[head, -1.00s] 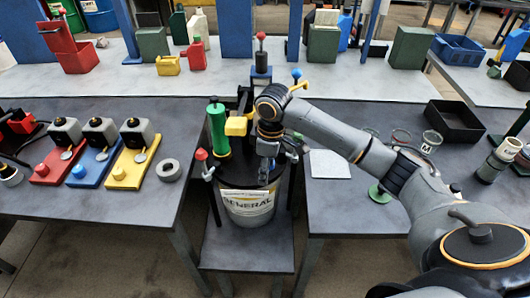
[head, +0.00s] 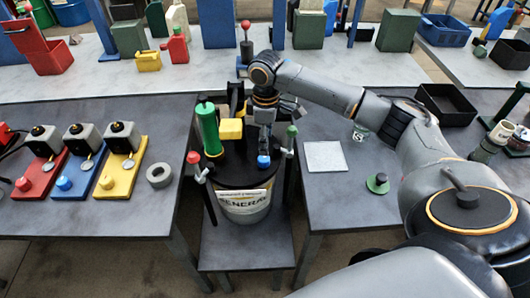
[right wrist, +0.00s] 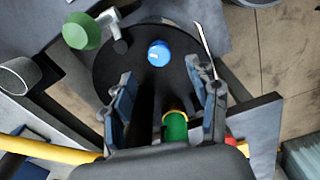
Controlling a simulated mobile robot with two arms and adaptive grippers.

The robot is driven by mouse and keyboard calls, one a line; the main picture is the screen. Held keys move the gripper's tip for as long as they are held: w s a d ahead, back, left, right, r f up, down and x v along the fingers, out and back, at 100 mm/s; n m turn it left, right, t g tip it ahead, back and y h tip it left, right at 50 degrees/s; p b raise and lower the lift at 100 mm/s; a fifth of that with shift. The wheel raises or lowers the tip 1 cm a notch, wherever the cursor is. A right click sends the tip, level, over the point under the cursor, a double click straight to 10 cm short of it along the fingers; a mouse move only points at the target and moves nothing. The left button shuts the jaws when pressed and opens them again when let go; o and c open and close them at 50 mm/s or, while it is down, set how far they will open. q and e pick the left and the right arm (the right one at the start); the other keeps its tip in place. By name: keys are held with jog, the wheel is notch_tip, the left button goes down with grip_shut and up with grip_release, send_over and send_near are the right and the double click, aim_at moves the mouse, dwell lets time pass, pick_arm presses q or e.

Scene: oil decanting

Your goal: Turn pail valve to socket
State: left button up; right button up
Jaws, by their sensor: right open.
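The pail (head: 243,208) has a "GENERAL" label and a dark lid (right wrist: 110,65). It stands on a low stand between two tables. A green cylinder (head: 208,128) and a yellow block (head: 230,129) rise above its left side. A blue knob (head: 263,161) is at the lid; it also shows in the right wrist view (right wrist: 159,53). A red-knobbed handle (head: 193,158) and a green-knobbed one (head: 292,132) flank the rim. My right gripper (head: 265,136) points down over the lid, open (right wrist: 161,76), blue knob beyond its fingertips. I cannot tell which part is the valve or socket.
Red, blue and yellow boards (head: 122,168) with grey devices and a grey ring (head: 159,175) lie on the left table. The right table holds a white plate (head: 326,156), a small green-based item (head: 377,183) and a black tray (head: 445,104).

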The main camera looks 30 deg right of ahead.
aim_at(265, 158)
jog(key=f, duration=0.4)
jog(key=shift+w, duration=0.3)
jog(key=shift+f+p, duration=0.4)
jog(key=shift+f, duration=1.3)
jog(key=shift+c, duration=1.2)
pick_arm(q)
jog(key=shift+s+r, duration=0.1)
jog(key=shift+r, duration=0.4)
pick_arm(e)
jog(key=c, duration=0.9)
